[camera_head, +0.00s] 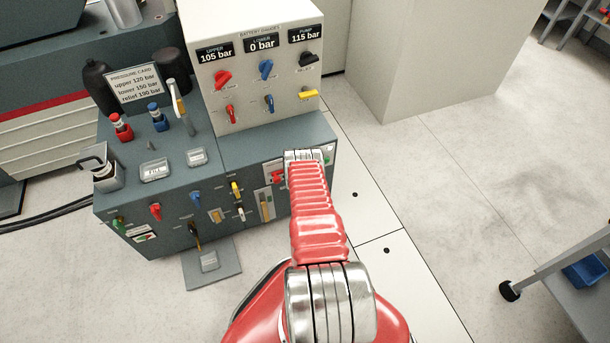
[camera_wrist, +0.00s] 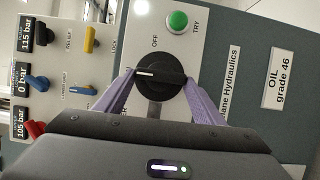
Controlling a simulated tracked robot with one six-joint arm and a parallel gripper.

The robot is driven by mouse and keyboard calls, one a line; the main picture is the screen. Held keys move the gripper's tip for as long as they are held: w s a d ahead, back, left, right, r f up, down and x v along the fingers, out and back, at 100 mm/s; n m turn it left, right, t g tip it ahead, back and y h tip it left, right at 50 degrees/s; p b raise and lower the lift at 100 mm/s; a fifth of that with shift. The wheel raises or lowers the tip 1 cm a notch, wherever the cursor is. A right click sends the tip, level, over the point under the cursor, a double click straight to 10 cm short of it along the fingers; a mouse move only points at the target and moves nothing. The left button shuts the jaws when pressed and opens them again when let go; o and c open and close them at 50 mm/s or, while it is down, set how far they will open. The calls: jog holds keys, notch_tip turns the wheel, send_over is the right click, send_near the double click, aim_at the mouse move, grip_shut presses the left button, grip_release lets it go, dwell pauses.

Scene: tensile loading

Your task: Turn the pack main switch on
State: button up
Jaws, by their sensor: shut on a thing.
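A black rotary knob (camera_wrist: 160,78) sits on a pale plate in the wrist view; I take it for the pack main switch. The word OFF stands above it in this view. Its white pointer line points to the picture's left, about a quarter turn away from OFF. No ON mark is readable. My gripper (camera_wrist: 160,80) has its two purple fingers on either side of the knob and is shut on it. In the head view my red arm hides the knob and the fingers.
A green TRY button (camera_wrist: 177,21) is close beside the knob. An oil label (camera_wrist: 281,78) is on the panel to the right. The console (camera_head: 230,150) bears several knobs and levers; a display box (camera_head: 258,60) stands on it. Floor at right is clear up to a cart (camera_head: 570,275).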

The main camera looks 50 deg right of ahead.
jog(key=shift+a+f, duration=0.25)
jog(key=o, duration=1.1)
jog(key=shift+d+r, duration=0.15)
jog(key=shift+c, duration=0.2)
jog(key=v, duration=1.3)
jog(key=shift+s+a, duration=0.2)
jog(key=shift+a, duration=0.15)
